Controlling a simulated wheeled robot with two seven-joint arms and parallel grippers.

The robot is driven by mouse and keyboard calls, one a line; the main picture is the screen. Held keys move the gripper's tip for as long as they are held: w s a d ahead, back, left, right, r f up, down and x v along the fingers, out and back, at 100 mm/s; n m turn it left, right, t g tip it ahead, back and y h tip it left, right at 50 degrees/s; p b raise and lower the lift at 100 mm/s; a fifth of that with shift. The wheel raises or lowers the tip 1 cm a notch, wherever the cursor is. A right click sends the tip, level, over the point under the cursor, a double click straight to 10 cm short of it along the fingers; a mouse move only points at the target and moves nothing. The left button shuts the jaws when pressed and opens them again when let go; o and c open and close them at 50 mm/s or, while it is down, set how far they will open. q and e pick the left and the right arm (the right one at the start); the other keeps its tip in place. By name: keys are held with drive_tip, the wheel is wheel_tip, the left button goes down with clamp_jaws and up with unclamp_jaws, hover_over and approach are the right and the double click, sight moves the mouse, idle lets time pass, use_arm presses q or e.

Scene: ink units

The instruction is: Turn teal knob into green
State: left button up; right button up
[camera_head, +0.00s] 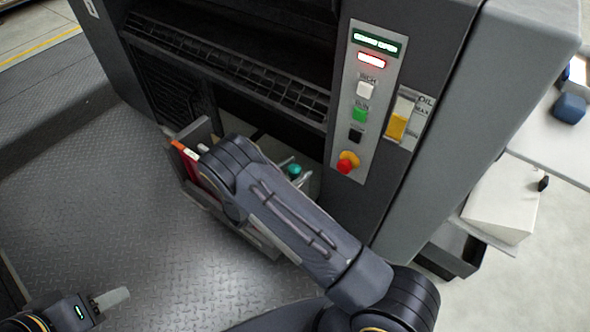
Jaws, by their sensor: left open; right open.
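My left gripper (112,299) is at the bottom left, open, above the floor and well away from the knob.
A panel (387,75) on the machine carries a green button (359,115), white and black buttons, and a red-and-yellow knob (346,163). A red and orange item (184,160) stands at the tray's left side. The plate floor (100,200) on the left is clear.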

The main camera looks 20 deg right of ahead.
drive_tip(key=shift+c, duration=0.4)
drive_tip(key=c, duration=0.9)
